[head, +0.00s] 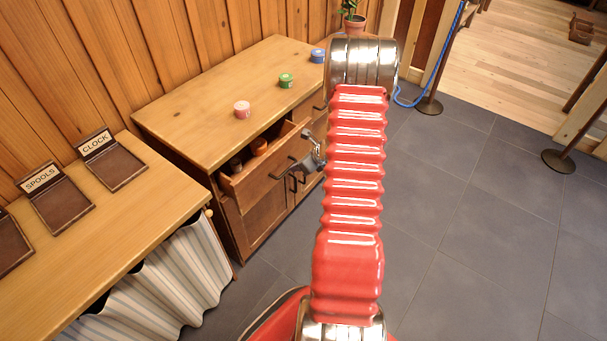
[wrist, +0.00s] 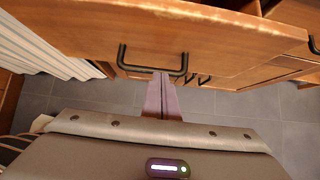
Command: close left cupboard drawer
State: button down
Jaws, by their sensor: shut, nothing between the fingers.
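The left cupboard drawer (head: 261,175) is pulled partly out of the wooden cupboard, with a few things lying inside it. Its front (wrist: 225,55) fills the upper part of the wrist view, with a dark bar handle (wrist: 152,66) on it. My gripper (wrist: 162,76) is shut and empty, its fingertips at the handle; I cannot tell whether they touch it. In the head view my gripper (head: 310,150) is small and partly hidden behind my red arm, close to the drawer front.
A table (head: 150,215) with labelled trays and a striped curtain (head: 165,285) is at left. Grey floor at right is clear up to the rope posts (head: 557,161).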

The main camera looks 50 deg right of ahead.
aim_at(281, 158)
jog(key=w, duration=0.3)
jog(key=w+a, duration=0.1)
jog(key=w, duration=0.6)
jog(key=shift+w+a, duration=0.15)
jog(key=shift+w, duration=0.15)
jog(key=shift+w+r, duration=0.15)
jog(key=shift+a, duration=0.1)
jog(key=shift+s, duration=0.55)
jog(key=s, duration=0.2)
jog(key=s+r, duration=0.1)
jog(key=shift+s+d, duration=0.35)
jog(key=shift+s, duration=0.05)
jog(key=v, duration=0.9)
jog(key=shift+s, duration=0.15)
jog(key=shift+r, duration=0.1)
